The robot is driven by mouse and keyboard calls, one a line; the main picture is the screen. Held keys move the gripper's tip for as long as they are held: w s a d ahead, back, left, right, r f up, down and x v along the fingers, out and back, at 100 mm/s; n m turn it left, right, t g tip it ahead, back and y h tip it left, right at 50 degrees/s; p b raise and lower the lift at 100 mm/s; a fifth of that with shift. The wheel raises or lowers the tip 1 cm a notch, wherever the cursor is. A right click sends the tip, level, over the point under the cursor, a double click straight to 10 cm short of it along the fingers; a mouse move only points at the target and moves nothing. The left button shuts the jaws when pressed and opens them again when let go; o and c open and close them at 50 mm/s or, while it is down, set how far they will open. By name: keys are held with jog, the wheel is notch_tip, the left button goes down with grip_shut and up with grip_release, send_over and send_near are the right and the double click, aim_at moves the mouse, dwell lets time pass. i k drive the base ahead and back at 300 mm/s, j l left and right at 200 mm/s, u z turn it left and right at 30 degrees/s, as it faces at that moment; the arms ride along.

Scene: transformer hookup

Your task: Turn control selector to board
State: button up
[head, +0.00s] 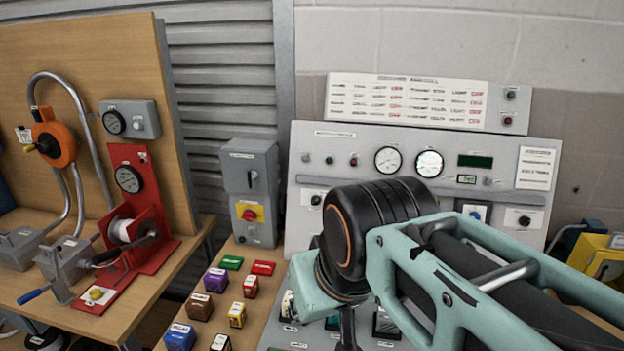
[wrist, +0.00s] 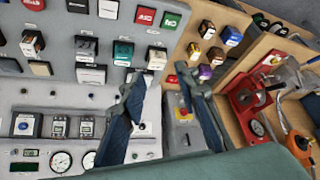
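I cannot read which is the control selector. My gripper (wrist: 164,80) is open in the wrist view, its two dark fingers apart with nothing between them. The panel's lower desk shows beyond the left finger and a grey switch box (wrist: 180,135) near the right one. In the head view my arm covers the panel's lower middle and most of the gripper.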

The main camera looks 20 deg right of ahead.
aim_at(524, 221)
jog(key=z, duration=1.95)
jog(key=i+l+z, duration=0.1)
jog(key=l, duration=0.2)
jog(key=i+l, duration=0.15)
jog(key=l, duration=1.1)
jog(key=l+z, duration=0.1)
jog(key=l, duration=1)
jog(key=j, duration=0.6)
